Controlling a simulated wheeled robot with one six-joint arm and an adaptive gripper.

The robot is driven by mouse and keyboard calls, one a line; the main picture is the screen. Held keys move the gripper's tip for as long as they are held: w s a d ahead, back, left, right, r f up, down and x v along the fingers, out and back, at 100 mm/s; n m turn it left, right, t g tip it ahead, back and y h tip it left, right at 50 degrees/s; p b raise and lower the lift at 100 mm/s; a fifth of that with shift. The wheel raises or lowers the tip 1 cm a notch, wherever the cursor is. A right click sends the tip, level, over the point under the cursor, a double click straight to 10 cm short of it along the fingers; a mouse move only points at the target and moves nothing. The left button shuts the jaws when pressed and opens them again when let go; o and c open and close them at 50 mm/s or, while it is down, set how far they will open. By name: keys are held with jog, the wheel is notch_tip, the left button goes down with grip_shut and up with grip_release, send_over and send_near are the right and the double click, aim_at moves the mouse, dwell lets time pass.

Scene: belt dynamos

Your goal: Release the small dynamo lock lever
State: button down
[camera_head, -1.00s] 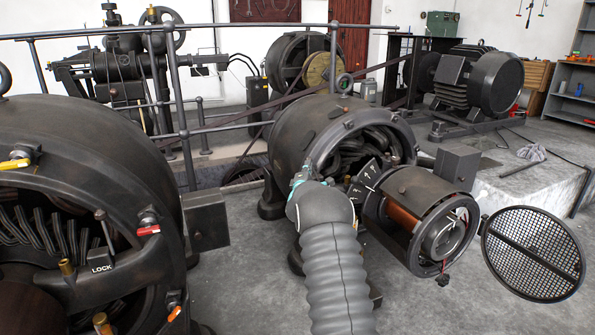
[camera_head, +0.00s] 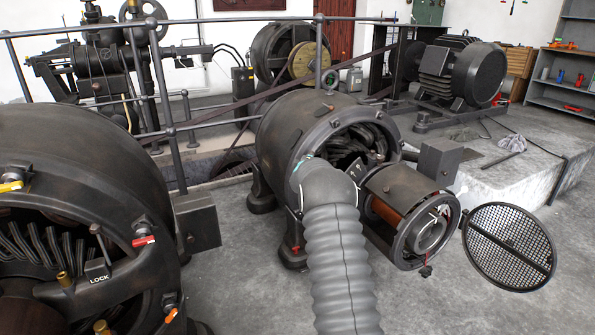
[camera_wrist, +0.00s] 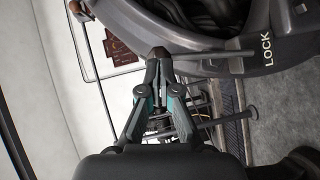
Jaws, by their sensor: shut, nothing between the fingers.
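The small dynamo (camera_head: 300,125) stands in the middle of the head view, its dark round housing open at the front with coils showing inside. A thin grey rod (camera_wrist: 222,54), which looks like the lock lever, runs from beside the tips toward the white "LOCK" label (camera_wrist: 266,50). I cannot tell whether the tips touch the rod.
A larger dynamo (camera_head: 80,150) with its own LOCK block (camera_head: 98,272) fills the left. A cylindrical part with copper winding (camera_head: 390,215) and a round mesh cover (camera_head: 508,247) stand right of my arm. A railing (camera_head: 225,120) runs behind. Floor at lower right is clear.

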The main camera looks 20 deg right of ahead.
jog(key=v, duration=1.4)
jog(key=shift+b, duration=0.4)
jog(key=shift+w+a+f, duration=0.1)
jog(key=shift+w, duration=0.05)
